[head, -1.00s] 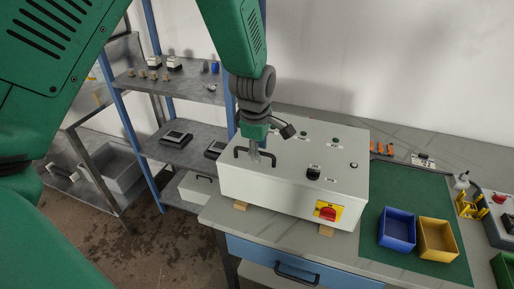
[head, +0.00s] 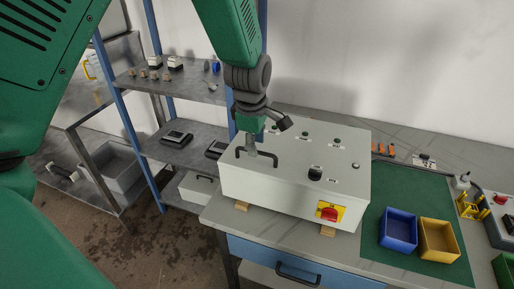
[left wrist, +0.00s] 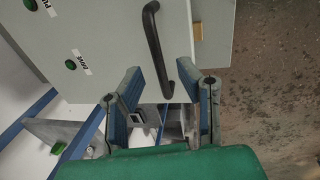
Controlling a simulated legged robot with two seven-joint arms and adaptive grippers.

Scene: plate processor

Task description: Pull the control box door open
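The control box (head: 285,188) is a light grey case on the workbench, with its door (head: 300,150) facing up and carrying buttons and a red-yellow switch on the side. A black bar handle (head: 239,153) is at the door's left edge; it also shows in the left wrist view (left wrist: 153,40). The door looks shut. My left gripper (head: 265,156) is over the door, close to the handle. In the left wrist view the left gripper (left wrist: 165,85) has its fingers wide apart, with one end of the handle between them; no grip shows. My right gripper is out of view.
A blue bin (head: 398,229) and a yellow bin (head: 438,240) stand on a green mat (head: 375,262) right of the box. A shelf rack (head: 180,90) stands behind left. The wall is behind the bench.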

